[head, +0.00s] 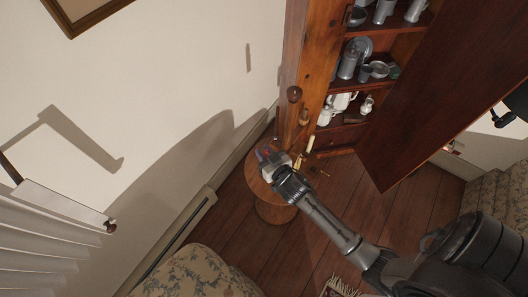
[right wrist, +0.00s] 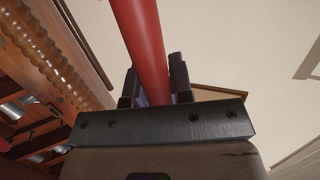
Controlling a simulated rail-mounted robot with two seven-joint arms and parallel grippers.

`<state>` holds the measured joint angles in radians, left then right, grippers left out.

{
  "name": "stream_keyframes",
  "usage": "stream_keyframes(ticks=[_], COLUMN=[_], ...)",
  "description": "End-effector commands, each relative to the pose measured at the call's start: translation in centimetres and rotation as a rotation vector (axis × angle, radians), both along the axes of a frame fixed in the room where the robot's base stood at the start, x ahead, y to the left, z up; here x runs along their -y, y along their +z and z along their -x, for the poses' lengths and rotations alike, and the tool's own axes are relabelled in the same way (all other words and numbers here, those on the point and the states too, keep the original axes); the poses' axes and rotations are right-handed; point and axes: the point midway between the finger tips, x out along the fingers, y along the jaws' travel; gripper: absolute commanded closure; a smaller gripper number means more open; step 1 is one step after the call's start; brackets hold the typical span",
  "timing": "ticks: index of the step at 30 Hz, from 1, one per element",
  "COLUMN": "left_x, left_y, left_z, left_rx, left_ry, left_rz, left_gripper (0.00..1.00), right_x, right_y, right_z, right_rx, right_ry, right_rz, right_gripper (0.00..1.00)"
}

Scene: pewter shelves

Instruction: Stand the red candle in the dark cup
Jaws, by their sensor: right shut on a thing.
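The red candle (right wrist: 141,40) is a smooth rod between the two dark fingers of my right gripper (right wrist: 154,78) in the right wrist view. The fingers are shut on it, and it extends up past them out of the picture. In the head view my right gripper (head: 270,158) is over the small round wooden table (head: 272,212); the candle there is too small to make out clearly. I cannot pick out the dark cup for certain; the gripper and arm cover part of the tabletop. My left gripper is not in view.
A yellow candle (head: 310,143) stands beside the gripper at the table's right. Behind is an open wooden cupboard (head: 308,70) with pewter and white vessels, its door (head: 440,95) swung out right. A patterned chair (head: 190,275) is in front; the wall is at left.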

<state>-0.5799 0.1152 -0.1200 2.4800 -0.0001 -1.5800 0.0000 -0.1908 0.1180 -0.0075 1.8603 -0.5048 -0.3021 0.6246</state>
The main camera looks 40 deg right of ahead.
Motion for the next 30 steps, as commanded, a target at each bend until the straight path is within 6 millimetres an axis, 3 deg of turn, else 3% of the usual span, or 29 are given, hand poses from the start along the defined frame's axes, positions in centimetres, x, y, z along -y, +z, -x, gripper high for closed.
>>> stream_keyframes(ticks=[3, 4, 12, 23, 30], left_x=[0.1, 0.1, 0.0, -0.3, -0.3], left_y=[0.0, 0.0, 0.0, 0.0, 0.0], left_z=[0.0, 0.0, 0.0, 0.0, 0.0], left_rx=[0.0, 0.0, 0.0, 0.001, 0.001], left_ry=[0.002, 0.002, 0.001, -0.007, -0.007], left_rz=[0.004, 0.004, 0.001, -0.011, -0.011], left_gripper=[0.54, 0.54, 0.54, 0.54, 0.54], right_x=[0.0, 0.0, 0.0, -0.1, -0.7], right_y=[0.0, 0.0, 0.0, 0.1, 0.6], right_z=[0.0, 0.0, 0.0, 0.7, 4.7], right_rx=[0.0, 0.0, 0.0, -0.001, -0.003], right_ry=[0.0, 0.0, 0.0, 0.0, 0.0], right_rz=[0.0, 0.0, 0.0, -0.001, -0.002], right_gripper=[1.0, 0.77, 0.51, 0.5, 0.5])
